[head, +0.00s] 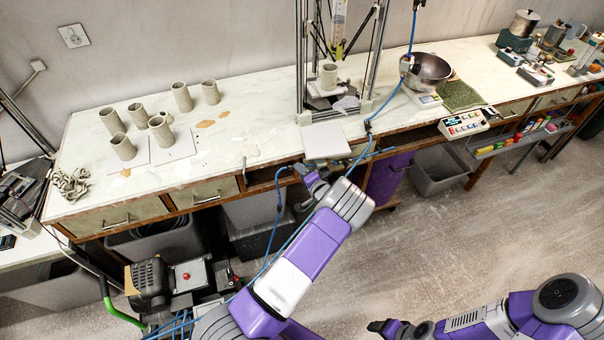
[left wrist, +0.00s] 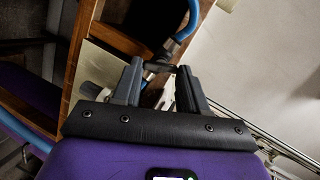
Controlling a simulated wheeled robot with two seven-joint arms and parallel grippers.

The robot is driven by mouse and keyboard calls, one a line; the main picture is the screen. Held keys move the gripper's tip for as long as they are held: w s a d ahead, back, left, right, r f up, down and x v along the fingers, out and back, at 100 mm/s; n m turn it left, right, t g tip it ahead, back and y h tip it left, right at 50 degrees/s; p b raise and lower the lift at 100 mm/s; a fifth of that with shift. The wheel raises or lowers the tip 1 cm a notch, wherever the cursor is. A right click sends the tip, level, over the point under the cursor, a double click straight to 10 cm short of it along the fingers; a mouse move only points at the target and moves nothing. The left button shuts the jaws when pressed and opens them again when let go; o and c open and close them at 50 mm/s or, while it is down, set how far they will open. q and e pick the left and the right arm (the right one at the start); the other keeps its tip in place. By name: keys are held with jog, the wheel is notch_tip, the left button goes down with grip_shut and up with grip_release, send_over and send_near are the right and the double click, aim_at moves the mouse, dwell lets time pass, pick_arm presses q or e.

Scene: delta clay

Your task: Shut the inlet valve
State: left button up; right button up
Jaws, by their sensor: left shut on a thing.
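My left gripper (head: 305,172) reaches to the table's front edge, beside a blue hose. In the left wrist view its two dark fingers (left wrist: 160,82) point at a dark fitting (left wrist: 168,52), from which a blue hose (left wrist: 219,20) curves up. The fingers are shut on a small dark part at this fitting, which looks like the inlet valve's handle; its exact angle is hard to tell. In the head view the valve is largely hidden by the gripper. My right gripper (head: 382,327) hangs low over the floor at bottom right, apart from everything; its jaws are too small to read.
The white-topped table (head: 225,130) carries several clay cylinders (head: 123,147) at left. A clay printer frame (head: 303,90) stands behind my left gripper. A pan (head: 428,70) and a control box (head: 464,124) are to the right. A compressor (head: 152,283) and bins stand below.

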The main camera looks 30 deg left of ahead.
pick_arm(q)
jog(key=m, duration=0.5)
jog(key=shift+f+y+b, duration=0.15)
jog(key=shift+y+b, duration=0.2)
jog(key=shift+y, duration=0.05)
dwell(0.3)
jog(key=o, duration=1.1)
jog(key=shift+c, duration=0.2)
jog(key=shift+d, duration=0.1)
jog(key=v, duration=0.7)
jog(key=shift+s+d, duration=0.15)
jog(key=shift+s, duration=0.1)
